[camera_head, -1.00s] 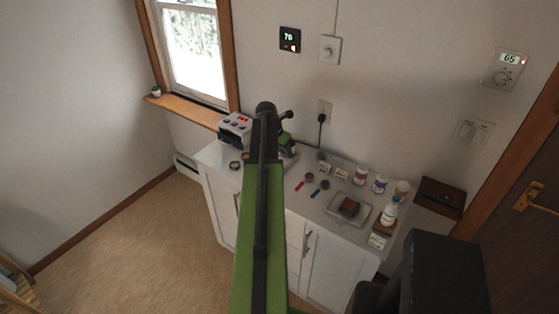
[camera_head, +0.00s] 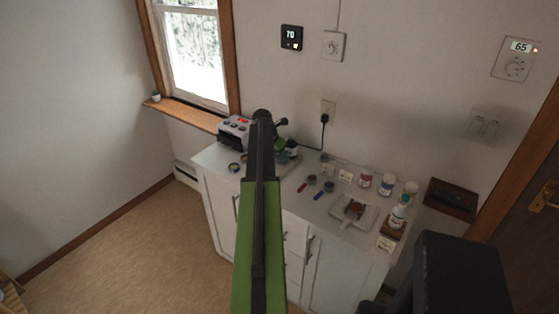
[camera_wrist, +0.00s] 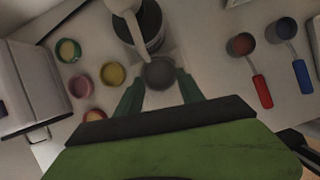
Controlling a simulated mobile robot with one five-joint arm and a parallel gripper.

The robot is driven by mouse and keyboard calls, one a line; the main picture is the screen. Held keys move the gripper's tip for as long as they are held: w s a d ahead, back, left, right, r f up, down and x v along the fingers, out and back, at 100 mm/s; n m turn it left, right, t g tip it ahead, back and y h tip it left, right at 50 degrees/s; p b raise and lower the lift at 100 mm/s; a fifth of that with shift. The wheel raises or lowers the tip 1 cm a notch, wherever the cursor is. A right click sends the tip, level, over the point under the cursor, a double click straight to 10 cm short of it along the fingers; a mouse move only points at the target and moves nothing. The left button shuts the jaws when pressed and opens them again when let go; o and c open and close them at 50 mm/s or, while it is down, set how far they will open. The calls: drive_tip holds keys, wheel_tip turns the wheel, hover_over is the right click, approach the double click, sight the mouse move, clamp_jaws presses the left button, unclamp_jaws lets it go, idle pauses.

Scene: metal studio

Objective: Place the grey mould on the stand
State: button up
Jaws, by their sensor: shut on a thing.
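In the wrist view the grey mould (camera_wrist: 159,73) is a small round dark-grey piece between the two green fingers of my gripper (camera_wrist: 160,82). The gripper is shut on it. A pale squarish patch shows around and behind the mould, and I cannot tell whether it is the stand or how far below it lies. In the head view my arm hides most of the gripper (camera_head: 281,157), which is over the counter's back left part. The mould cannot be made out there.
A dark pot (camera_wrist: 152,38) with a white handled tool is just beyond the mould. Several coloured round pots lie left, near a grey machine (camera_head: 234,131). A red spoon (camera_wrist: 261,91) and a blue spoon (camera_wrist: 302,76) lie right. A tray (camera_head: 338,213) and bottles occupy the counter's right.

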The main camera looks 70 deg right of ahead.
drive_tip(key=shift+f, duration=0.2)
drive_tip(key=o, duration=1.3)
drive_tip(key=shift+r, duration=0.1)
drive_tip(key=shift+r, duration=0.3)
drive_tip(key=p+v, duration=1.1)
drive_tip(key=shift+a+r, duration=0.15)
drive_tip(key=shift+r, duration=0.2)
